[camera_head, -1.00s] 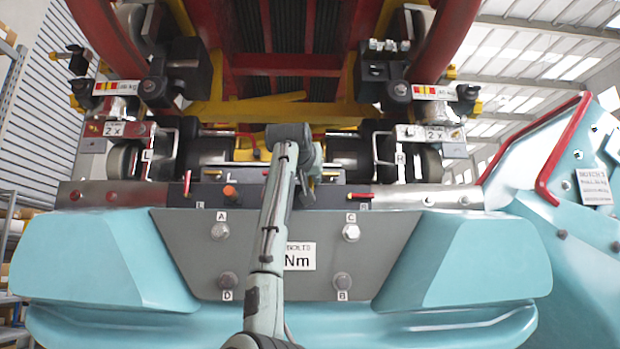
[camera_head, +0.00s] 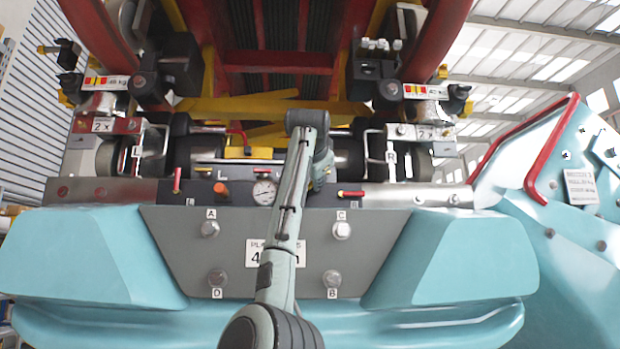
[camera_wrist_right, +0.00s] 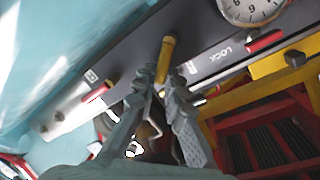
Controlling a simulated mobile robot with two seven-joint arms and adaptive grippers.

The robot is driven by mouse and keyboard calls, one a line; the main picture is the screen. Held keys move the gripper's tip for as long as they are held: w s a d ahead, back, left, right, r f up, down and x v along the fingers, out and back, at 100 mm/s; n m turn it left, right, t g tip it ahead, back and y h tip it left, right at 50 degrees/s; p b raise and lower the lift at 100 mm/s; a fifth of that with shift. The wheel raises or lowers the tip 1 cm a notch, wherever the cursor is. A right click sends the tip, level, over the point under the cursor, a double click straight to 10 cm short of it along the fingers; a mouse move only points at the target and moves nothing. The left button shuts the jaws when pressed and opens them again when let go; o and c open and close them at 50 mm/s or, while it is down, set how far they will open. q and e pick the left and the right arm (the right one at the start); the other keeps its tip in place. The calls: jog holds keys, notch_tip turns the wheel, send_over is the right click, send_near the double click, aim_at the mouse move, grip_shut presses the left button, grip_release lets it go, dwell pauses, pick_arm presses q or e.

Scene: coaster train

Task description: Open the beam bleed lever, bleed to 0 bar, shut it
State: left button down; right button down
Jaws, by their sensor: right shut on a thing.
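My right gripper (camera_wrist_right: 163,84) is shut on the yellow lever (camera_wrist_right: 168,46), which stands out from the dark panel (camera_wrist_right: 120,58) in the wrist view. In the head view my right arm hides the lever and most of the gripper (camera_head: 318,182). A round white gauge (camera_head: 264,192) sits on the panel just left of my arm. The gauge (camera_wrist_right: 252,6) is cut off at the top of the wrist view, and I cannot read its needle. My left gripper is not in view.
A red lever (camera_head: 350,193) lies to the right of my gripper, and another red lever (camera_head: 177,180) stands at the panel's left. An orange knob (camera_head: 220,188) is left of the gauge. Bolts and a white plate (camera_head: 257,252) are on the grey face below.

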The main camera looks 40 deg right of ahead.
aim_at(318, 197)
jog(key=m, duration=0.2)
jog(key=f+m+y, duration=0.1)
jog(key=shift+s+d, duration=0.25)
jog(key=shift+d, duration=0.1)
jog(key=shift+s+d+f+m+t+y, duration=0.2)
jog(key=shift+f+m, duration=0.25)
jog(key=shift+m, duration=0.55)
jog(key=shift+w+f+m+t+y, duration=0.1)
jog(key=shift+f+m+y, duration=0.25)
jog(key=shift+m, duration=0.65)
jog(key=shift+f, duration=0.15)
jog(key=c, duration=1.6)
grip_release()
jog(key=v, duration=1.2)
